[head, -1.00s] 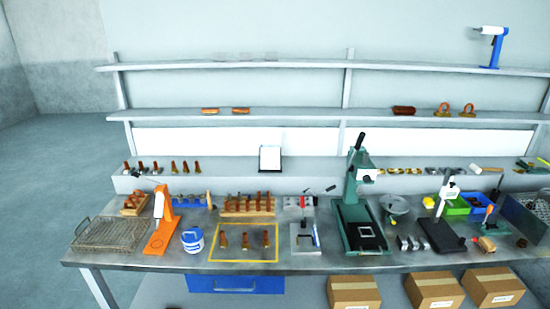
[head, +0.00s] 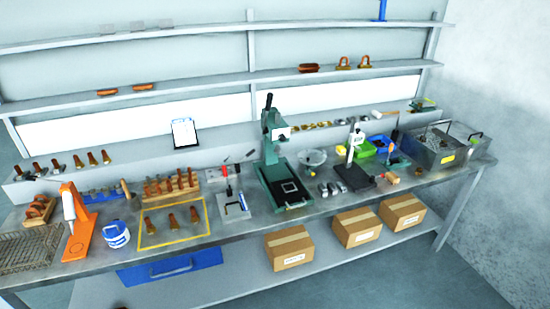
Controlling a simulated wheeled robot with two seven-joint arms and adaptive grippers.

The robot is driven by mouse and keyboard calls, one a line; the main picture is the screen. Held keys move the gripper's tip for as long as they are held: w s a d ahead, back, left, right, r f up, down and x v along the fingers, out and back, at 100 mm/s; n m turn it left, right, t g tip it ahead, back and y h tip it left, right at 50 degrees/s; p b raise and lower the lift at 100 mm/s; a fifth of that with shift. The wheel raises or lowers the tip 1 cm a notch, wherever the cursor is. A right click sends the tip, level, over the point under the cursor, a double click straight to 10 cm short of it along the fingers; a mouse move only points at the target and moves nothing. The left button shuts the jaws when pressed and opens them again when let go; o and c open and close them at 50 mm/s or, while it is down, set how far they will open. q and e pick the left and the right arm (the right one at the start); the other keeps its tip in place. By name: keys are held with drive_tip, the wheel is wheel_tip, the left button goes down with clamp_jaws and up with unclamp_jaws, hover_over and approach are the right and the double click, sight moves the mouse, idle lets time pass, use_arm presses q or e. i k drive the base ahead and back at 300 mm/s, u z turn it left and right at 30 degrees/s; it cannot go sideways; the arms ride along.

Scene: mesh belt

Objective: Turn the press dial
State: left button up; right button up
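A green press (head: 271,150) with a black lever handle stands near the middle of the workbench, upright on a green base with a pale square outline. A light plate (head: 283,135) shows on the right side of its head; I cannot make out a dial on it. A smaller white press (head: 355,143) on a black base stands to the right. An orange press-like stand (head: 82,222) stands at the left. I cannot tell which of these bears the dial. Neither of my grippers is in view.
The grey workbench (head: 250,220) holds a wire basket (head: 25,248), a blue-white tub (head: 116,234), a yellow-outlined area (head: 140,247) with several stamps, and a metal tank (head: 435,152) at the right. Cardboard boxes (head: 288,248) stand on the lower shelf. Floor right of the bench is clear.

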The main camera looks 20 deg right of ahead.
sight(282, 138)
drive_tip(key=k, duration=0.5)
drive_tip(key=z, duration=0.7)
drive_tip(key=i, duration=1.15)
drive_tip(key=u, duration=0.05)
